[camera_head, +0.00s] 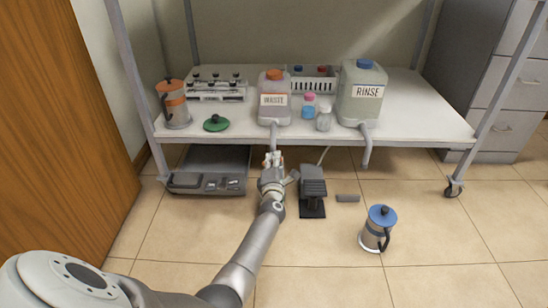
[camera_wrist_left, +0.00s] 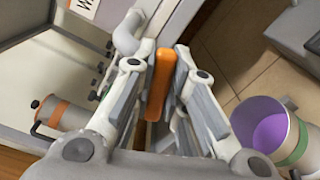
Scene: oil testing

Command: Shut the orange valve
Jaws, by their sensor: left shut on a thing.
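The orange valve (camera_wrist_left: 160,85) is an upright orange bar between my left gripper's fingers in the left wrist view, beside a pale grey pipe (camera_wrist_left: 126,38). In the head view the spout (camera_head: 273,132) hangs from the orange-capped jug (camera_head: 274,112) at the shelf's front edge. My left gripper (camera_head: 273,160) is just below that spout and hides the valve there. In the left wrist view my left gripper (camera_wrist_left: 160,100) is shut on the orange valve. My right gripper is in neither view.
The shelf (camera_head: 420,118) also holds a RINSE jug (camera_head: 362,105), an orange-banded pot (camera_head: 174,105) and a green lid (camera_head: 216,123). A blue-lidded pot (camera_head: 376,228) stands on the floor. An open pot with purple inside (camera_wrist_left: 262,125) is at right in the wrist view.

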